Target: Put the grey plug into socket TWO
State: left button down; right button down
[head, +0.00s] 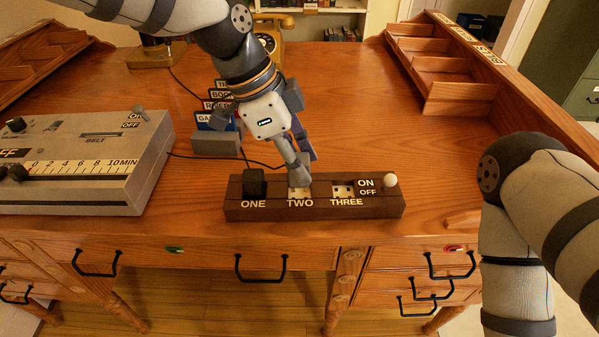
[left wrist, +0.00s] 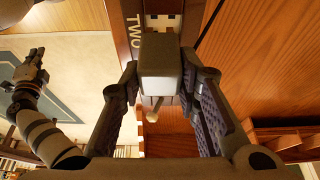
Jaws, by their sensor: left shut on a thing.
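The dark wooden socket strip (head: 225,210) lies near the desk's front edge, with sockets labelled ONE, TWO and THREE. My left gripper (head: 297,170) points down over socket TWO (head: 300,192) and is shut on the grey plug (left wrist: 161,68). In the left wrist view, the plug sits between the fingertips, beside the TWO label. Part of the socket's pale face shows; I cannot tell whether the prongs are in it. A black plug (head: 254,183) stands in socket ONE. Socket THREE (head: 343,191) is empty. My right gripper (left wrist: 28,85) shows small at the left of the wrist view; its jaws are unclear.
A white knob (head: 390,180) stands by ON/OFF at the strip's right end. A grey device with a dial scale (head: 80,160) is at left. A grey holder with labelled cards (head: 215,143) stands behind the strip. A yellow telephone (head: 272,42) is farther back. The right desktop is clear.

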pick_arm(q)
jog(key=f, duration=0.3)
jog(key=shift+w+f, duration=0.25)
jog(key=shift+f, duration=0.05)
jog(key=shift+s+f, duration=0.15)
jog(key=shift+f, duration=0.2)
jog(key=c, duration=1.2)
grip_release()
jog(key=shift+f, duration=0.15)
jog(key=v, duration=1.3)
jog(key=shift+d, duration=0.3)
